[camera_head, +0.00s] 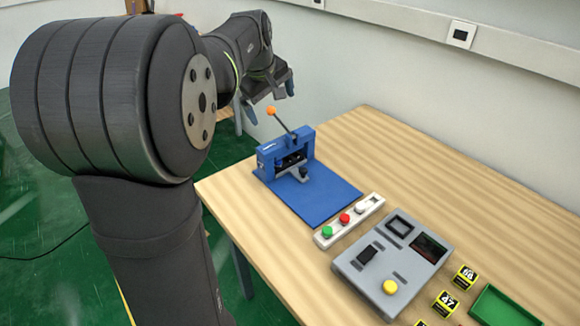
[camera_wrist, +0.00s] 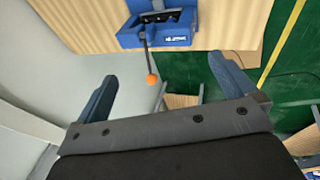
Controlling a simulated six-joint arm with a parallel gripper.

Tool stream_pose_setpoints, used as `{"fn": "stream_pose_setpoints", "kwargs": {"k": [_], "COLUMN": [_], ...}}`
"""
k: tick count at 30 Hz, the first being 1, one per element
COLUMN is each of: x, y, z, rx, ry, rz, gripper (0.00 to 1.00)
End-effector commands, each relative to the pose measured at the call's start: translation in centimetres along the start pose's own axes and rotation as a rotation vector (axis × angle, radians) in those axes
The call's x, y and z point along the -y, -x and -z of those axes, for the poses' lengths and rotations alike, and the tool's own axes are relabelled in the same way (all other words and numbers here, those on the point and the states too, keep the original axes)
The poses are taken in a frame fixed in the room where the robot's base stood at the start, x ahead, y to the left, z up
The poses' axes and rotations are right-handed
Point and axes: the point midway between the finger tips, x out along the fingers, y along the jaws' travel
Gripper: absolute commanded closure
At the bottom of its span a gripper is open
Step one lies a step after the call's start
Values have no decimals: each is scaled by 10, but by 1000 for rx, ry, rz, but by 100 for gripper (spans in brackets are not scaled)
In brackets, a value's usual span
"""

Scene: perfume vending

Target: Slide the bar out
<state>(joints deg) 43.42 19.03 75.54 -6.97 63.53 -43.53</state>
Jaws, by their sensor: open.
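A blue press-like device (camera_head: 287,152) with a blue base plate (camera_head: 322,201) stands on the wooden table. A thin lever with an orange ball (camera_head: 271,111) rises from it, tilted toward the upper left. In the wrist view the blue device (camera_wrist: 178,40) is at the top, with the orange ball (camera_wrist: 152,79) below it. A grey metal part (camera_head: 300,174) sits at the device's front; I cannot tell whether it is the bar. My gripper (camera_head: 270,100) is open and empty, above and behind the device. Its two blue fingers (camera_wrist: 168,84) are spread, apart from the lever.
A strip with green, red and white buttons (camera_head: 350,219) lies before the base plate. A grey panel with a yellow button (camera_head: 392,262), numbered yellow-black blocks (camera_head: 447,300) and a green tray (camera_head: 502,308) are at the front right. The table's back right (camera_head: 400,150) is clear.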

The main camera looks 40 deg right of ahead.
Motion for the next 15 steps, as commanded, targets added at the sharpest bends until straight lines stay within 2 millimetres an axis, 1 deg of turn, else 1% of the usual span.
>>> {"fn": "stream_pose_setpoints", "kwargs": {"k": [1,3,5,6,8,9,12,15], "x": [0,0,-2,-3,-7,-10,-15,-19], "y": [0,-2,-8,-17,-33,-45,-74,-95], "z": [0,-1,-5,-10,-20,-28,-49,-66], "rx": [0,0,-3,-5,-11,-16,-28,-38], "ry": [0,-9,-50,-100,-209,-298,-520,-702], "rz": [0,1,8,15,29,39,63,80], "gripper": [0,14,26,33,45,52,52,52]}}
